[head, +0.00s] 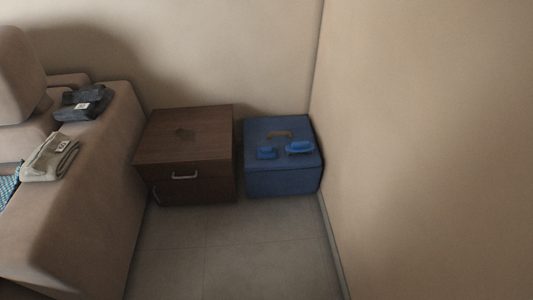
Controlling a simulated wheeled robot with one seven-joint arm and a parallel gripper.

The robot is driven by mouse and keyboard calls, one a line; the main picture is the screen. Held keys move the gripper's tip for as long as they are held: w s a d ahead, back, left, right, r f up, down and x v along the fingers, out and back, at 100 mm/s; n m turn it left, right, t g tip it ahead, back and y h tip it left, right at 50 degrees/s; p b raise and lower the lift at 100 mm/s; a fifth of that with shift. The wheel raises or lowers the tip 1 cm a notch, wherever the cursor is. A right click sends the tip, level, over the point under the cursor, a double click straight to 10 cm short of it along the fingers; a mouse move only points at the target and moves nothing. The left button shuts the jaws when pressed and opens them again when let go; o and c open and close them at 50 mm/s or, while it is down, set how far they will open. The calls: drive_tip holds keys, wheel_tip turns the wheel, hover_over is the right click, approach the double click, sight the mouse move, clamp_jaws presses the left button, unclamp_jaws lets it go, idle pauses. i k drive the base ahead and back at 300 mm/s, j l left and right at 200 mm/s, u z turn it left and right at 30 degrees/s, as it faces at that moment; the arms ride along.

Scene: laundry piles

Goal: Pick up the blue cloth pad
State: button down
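Two small blue items lie on top of a blue box-shaped ottoman (284,178) in the corner of the room. The left one (267,154) is darker and flat-looking, near the front of the top. The right one (300,147) is brighter, with a raised upper part. Either may be the blue cloth pad; I cannot tell which at this size. A blue patterned cloth (8,188) also shows at the left edge, partly cut off. My gripper is not in view.
A dark wooden cabinet (186,136) stands just left of the ottoman. A brown item (280,134) lies behind the blue ones. A beige sofa (92,202) holds a dark folded cloth (84,102) and a grey-green one (50,158). The tiled floor (225,250) in front is clear.

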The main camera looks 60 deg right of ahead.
sight(263, 152)
drive_tip(key=z, duration=1.2)
drive_tip(key=i+l+u, duration=0.15)
drive_tip(key=i+l, duration=1.05)
